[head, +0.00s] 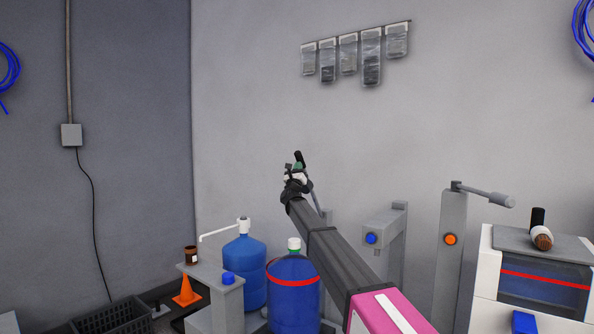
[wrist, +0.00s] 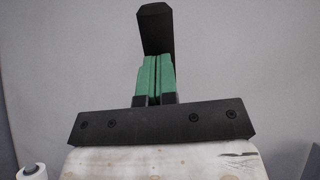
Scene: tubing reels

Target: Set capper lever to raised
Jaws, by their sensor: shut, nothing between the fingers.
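A lever with a black grip (head: 298,157) and a thin grey rod (head: 315,198) points steeply up, tilted to the left, in the middle of the head view. I take it for the capper lever; no label shows. My gripper (head: 297,170) is right at its upper end, partly covering it. In the wrist view, the green fingertips (wrist: 154,75) are together with nothing between them. The black grip (wrist: 155,30) rises just beyond them; I cannot tell whether they touch. The lever's base is hidden behind my arm.
Blue bottles (head: 294,295) with white caps stand at lower left of my arm. An orange cone (head: 186,291) stands beside them. Grey posts carry a blue button (head: 371,239) and an orange button (head: 450,239); the latter has a sideways grey handle (head: 485,194).

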